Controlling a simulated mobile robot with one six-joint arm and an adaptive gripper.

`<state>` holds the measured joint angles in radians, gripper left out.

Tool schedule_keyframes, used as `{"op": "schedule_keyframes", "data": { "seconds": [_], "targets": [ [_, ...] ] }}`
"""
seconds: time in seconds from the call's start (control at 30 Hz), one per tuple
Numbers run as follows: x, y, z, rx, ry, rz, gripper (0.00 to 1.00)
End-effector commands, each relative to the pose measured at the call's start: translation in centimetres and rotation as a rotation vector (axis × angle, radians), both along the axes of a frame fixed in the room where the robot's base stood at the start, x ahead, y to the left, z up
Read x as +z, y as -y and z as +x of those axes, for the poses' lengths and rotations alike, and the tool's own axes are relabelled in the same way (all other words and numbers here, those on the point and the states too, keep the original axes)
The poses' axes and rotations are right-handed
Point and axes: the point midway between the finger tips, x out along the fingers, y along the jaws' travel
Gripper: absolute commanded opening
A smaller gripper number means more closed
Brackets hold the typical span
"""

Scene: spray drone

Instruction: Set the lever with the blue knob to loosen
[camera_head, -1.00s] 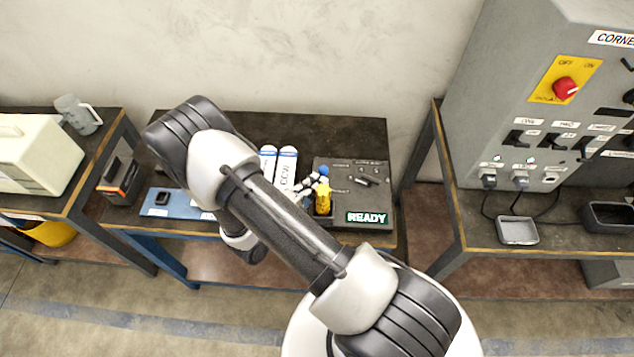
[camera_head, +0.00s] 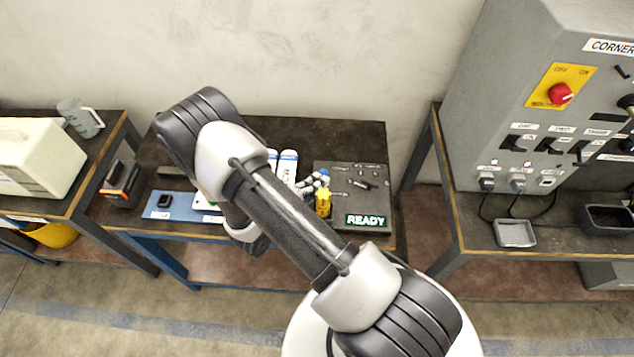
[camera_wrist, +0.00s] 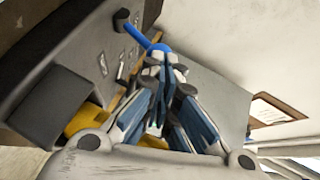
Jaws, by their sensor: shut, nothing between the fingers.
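The lever with the blue knob shows in the wrist view. Its blue arm runs from a dark round pivot (camera_wrist: 122,19) to the blue knob (camera_wrist: 159,48). My gripper (camera_wrist: 168,62) is shut, with its fingertips at the knob, close to or touching it; I cannot tell which. In the head view, my gripper (camera_head: 316,181) is over the left side of the dark panel (camera_head: 345,200), by the yellow part (camera_head: 323,203). There it largely hides the lever. I cannot read a loosen marking.
A lit READY sign (camera_head: 367,219) is on the panel's front right. White cylinders (camera_head: 287,165) stand just left of my gripper. A blue plate (camera_head: 172,204) lies at the bench's left. A grey control cabinet (camera_head: 520,110) stands to the right, and the bench's back is clear.

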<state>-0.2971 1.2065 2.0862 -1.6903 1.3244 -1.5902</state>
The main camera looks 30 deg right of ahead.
Motion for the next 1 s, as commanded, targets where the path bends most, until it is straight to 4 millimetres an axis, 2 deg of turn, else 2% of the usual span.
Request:
{"op": "schedule_keyframes", "data": {
  "seconds": [0.47, 0.73, 0.9, 1.0],
  "targets": [
    [1.2, 0.7, 0.9, -0.004, -0.099, 0.069, 0.0],
    [2.3, 1.8, 2.4, -0.005, -0.251, 0.175, 0.0],
    [2.2, 2.4, 3.4, -0.002, -0.348, 0.239, 0.0],
    [2.1, 2.8, 3.9, -0.002, -0.347, 0.235, 0.0]
  ]
}}
